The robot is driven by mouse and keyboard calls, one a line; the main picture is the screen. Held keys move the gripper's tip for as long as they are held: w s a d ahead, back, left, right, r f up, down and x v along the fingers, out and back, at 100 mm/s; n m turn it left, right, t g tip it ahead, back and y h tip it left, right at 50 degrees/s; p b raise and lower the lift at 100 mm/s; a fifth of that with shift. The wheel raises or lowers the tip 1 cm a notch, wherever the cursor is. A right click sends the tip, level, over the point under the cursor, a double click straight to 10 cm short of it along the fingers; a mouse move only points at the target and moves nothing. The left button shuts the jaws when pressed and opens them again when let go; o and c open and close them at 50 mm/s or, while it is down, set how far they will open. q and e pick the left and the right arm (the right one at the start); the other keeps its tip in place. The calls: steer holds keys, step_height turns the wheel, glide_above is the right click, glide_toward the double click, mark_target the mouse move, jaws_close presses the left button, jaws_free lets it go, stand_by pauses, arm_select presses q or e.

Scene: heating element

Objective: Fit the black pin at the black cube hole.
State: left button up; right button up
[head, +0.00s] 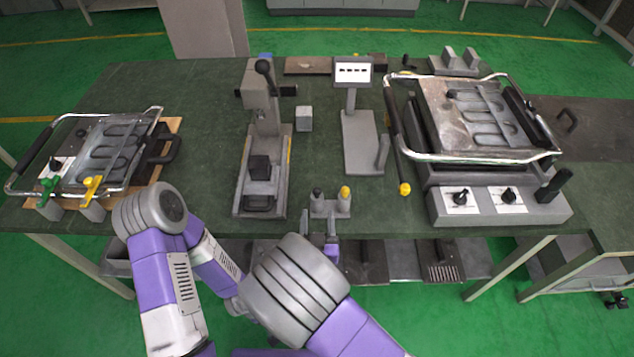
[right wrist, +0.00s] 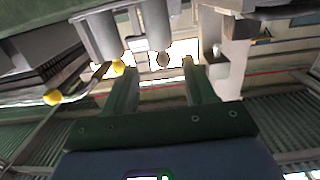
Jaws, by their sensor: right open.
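The black-topped pin (head: 317,193) stands upright in a small grey two-post holder at the table's front edge, left of a yellow-topped pin (head: 345,192). The black cube (head: 259,167) sits on the grey press fixture, left of and behind the holder. Its hole cannot be made out. My right gripper (head: 331,240) is low in front of the holder, partly hidden by my arm. My left gripper does not show.
The lever press (head: 262,110) stands behind the cube. A grey block (head: 304,118) and a display stand (head: 352,72) are at the middle. Hot-plate machines flank them at left (head: 105,150) and right (head: 490,120). A yellow-tipped rod (head: 404,188) lies right of the holder.

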mark_target(317, 196)
steer(key=shift+w+a+r+t, duration=0.3)
steer(key=shift+w+r, duration=0.35)
steer(key=shift+r, duration=0.05)
steer(key=w, duration=0.4)
steer(key=w+b, duration=0.1)
steer(key=w, duration=0.1)
steer(key=shift+w+d+f, duration=0.25)
steer(key=shift+f, duration=0.05)
jaws_close()
